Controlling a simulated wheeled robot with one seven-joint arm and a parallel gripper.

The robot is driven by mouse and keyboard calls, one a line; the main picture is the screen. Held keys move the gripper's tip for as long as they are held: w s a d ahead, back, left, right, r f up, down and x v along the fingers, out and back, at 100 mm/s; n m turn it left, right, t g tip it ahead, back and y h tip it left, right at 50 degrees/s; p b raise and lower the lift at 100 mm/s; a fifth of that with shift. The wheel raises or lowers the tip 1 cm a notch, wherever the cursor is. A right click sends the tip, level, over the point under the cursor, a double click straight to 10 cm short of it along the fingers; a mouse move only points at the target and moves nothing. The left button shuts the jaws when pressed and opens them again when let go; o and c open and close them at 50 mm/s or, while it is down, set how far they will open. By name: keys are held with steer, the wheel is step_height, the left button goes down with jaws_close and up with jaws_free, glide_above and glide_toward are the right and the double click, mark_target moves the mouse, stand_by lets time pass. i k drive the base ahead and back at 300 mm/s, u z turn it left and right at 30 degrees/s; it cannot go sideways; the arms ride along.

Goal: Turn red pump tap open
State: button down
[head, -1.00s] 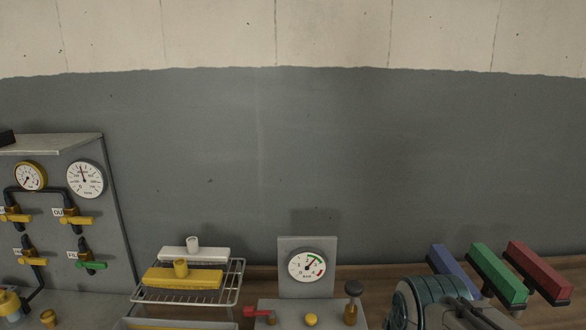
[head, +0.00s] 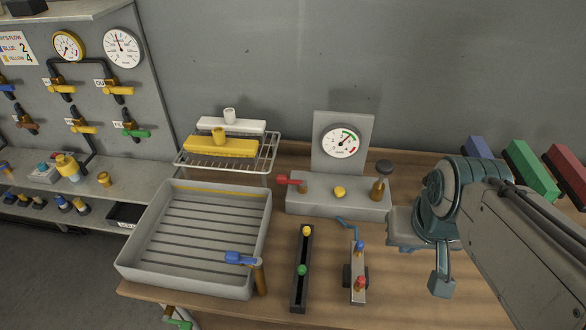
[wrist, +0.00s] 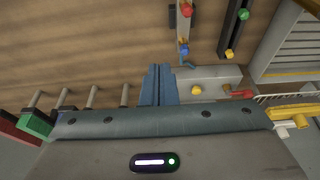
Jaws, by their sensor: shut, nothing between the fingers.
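The red pump tap (head: 290,180) is a short red lever at the left end of the grey pump box (head: 330,197). In the head view its handle points left. In the head view my gripper (head: 408,240) is at the right end of the pump box, clear of the red tap. A gauge (head: 341,141) stands behind the box, its needle near the green band.
A yellow knob (head: 339,192) and a dark-topped brass valve (head: 380,180) are on the box. A wire rack (head: 262,160) stands left. Blue, green and red blocks (head: 530,170) are at right.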

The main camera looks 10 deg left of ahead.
mark_target(282, 178)
steer(key=z, duration=0.05)
steer(key=k, duration=0.5)
steer(key=u, duration=2.05)
steer(key=i, duration=1)
steer(key=z, duration=2)
